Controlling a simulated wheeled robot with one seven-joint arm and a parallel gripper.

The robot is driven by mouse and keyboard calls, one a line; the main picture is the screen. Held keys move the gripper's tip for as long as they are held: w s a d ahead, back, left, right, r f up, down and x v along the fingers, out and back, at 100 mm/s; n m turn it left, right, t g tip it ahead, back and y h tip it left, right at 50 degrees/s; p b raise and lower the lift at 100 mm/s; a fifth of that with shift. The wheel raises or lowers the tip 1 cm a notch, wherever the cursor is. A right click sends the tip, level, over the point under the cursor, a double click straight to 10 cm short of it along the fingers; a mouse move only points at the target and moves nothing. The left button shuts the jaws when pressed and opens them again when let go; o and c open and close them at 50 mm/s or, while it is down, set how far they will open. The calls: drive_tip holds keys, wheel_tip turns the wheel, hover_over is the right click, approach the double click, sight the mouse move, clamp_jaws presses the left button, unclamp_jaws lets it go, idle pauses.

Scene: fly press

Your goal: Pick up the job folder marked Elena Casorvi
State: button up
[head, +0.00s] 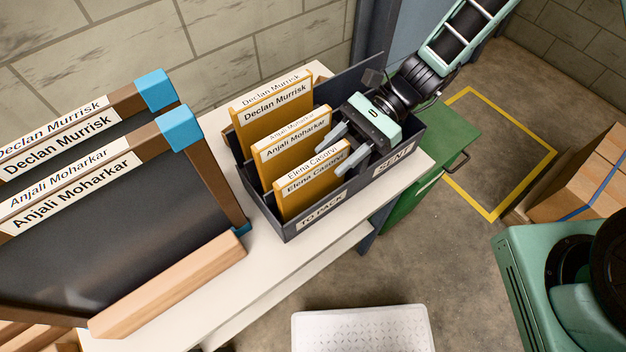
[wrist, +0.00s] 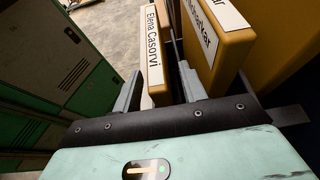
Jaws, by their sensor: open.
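The job folder marked Elena Casorvi (head: 305,198) is yellow-orange with a white label and stands upright, frontmost of three in the TO PACK side of a dark box. My gripper (head: 336,151) is open at this folder's right edge. In the wrist view the Elena Casorvi folder (wrist: 157,50) stands between the two fingers of my gripper (wrist: 159,88). I cannot tell whether either finger touches it. The Anjali Moharkar folder (head: 290,148) stands right behind, and the Declan Murrisk folder (head: 272,112) is behind that.
The dark box (head: 290,230) sits on a white bench (head: 270,285); its SENT side is at the right, under my gripper. Framed boards (head: 110,240) with name labels stand at the left. A green cabinet (head: 440,170) is beyond the bench. A white crate (head: 362,330) is in front.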

drive_tip(key=shift+s+a+f, duration=0.2)
drive_tip(key=shift+a, duration=0.15)
clamp_jaws()
drive_tip(key=shift+r, duration=0.15)
